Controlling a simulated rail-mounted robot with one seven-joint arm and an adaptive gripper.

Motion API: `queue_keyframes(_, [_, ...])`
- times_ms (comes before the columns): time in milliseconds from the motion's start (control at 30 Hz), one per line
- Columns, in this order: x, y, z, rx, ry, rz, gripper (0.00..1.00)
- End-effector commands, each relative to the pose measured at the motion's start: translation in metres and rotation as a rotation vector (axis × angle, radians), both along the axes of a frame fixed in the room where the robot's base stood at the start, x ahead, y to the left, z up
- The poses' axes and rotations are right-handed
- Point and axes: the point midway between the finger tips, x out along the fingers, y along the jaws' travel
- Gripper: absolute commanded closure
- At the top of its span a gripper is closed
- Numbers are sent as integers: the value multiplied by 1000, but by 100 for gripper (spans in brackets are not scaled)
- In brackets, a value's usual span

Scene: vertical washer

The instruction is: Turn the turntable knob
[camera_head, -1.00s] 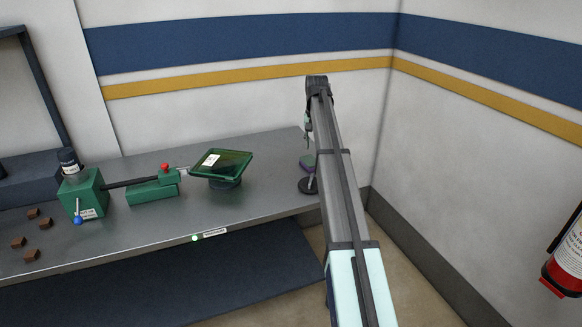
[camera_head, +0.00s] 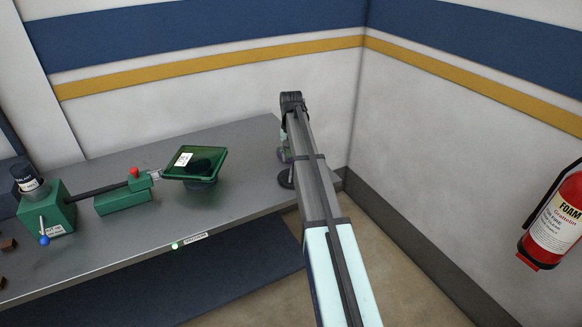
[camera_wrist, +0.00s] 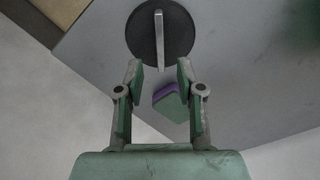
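The knob is a round black disc (camera_wrist: 145,42) with a pale upright bar handle (camera_wrist: 159,38) across it, at the top centre of the wrist view. In the head view the dark disc (camera_head: 286,179) shows at the right end of the bench, partly behind my arm. My gripper (camera_wrist: 160,68) is open and empty. Its two fingertips point toward the knob, with the handle's near end roughly midway between their lines. They look apart from it; the height gap cannot be told. My fingers are mostly hidden by the arm in the head view.
A green and purple block (camera_wrist: 171,104) lies near my right finger. A fire extinguisher (camera_head: 556,225) hangs at right.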

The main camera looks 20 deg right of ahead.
Motion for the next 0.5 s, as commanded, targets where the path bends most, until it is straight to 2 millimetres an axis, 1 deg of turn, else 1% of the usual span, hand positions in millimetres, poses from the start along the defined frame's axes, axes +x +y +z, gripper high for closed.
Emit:
queue_keyframes(100, [-1,0,-21,1,3,0,62])
queue_keyframes(200, [-1,0,-37,0,2,0,62])
queue_keyframes(333, [0,0,-52,1,1,0,62])
queue_keyframes(500, [0,0,-63,0,0,0,62])
